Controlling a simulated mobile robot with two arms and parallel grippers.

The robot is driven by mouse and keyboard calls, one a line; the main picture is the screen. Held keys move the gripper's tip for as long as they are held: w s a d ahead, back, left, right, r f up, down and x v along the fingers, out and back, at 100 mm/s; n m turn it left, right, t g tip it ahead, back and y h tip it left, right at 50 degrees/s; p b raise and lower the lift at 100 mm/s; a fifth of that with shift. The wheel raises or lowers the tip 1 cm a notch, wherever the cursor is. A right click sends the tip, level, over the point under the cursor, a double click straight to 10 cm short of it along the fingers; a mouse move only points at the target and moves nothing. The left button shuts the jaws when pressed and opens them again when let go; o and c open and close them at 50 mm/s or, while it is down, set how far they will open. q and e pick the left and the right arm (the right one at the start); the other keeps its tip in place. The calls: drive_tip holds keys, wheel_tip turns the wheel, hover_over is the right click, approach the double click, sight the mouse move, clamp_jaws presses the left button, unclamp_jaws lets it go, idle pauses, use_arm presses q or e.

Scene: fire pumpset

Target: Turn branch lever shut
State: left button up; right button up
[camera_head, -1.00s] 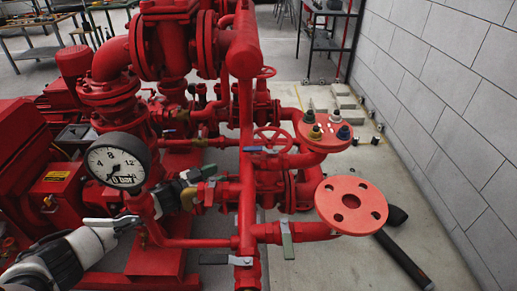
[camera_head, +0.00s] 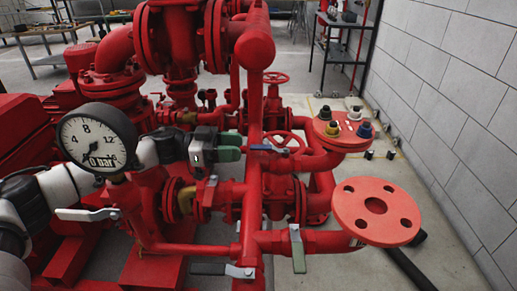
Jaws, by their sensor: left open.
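My left gripper (camera_head: 230,147) reaches in from the left behind the pressure gauge, with its green-tipped fingers open. The fingertips point right, toward a lever with a blue handle (camera_head: 268,149) on the pipework just beyond them. A small gap seems to part them, and no hold shows. Other levers are a green-handled one (camera_head: 298,250) hanging down on the lower front pipe, a dark-handled one (camera_head: 222,269) lying level at the bottom, and a pale one (camera_head: 88,214) below the gauge. Which is the branch lever, I cannot tell. My right gripper is out of view.
The pressure gauge (camera_head: 97,141) stands in front of my left arm. A red vertical pipe (camera_head: 251,110) rises close to the gripper. A red handwheel (camera_head: 284,143) and a flange (camera_head: 376,211) are to the right.

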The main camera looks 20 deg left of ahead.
sight(259, 146)
use_arm(q)
drive_tip(key=x, duration=0.5)
drive_tip(key=shift+d, duration=0.3)
drive_tip(key=shift+w+d+b, duration=0.15)
drive_tip(key=shift+d+b, duration=0.15)
drive_tip(key=shift+d, duration=0.05)
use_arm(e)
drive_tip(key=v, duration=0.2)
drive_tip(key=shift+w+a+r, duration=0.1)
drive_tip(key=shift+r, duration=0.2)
use_arm(q)
drive_tip(key=shift+c, duration=0.2)
clamp_jaws()
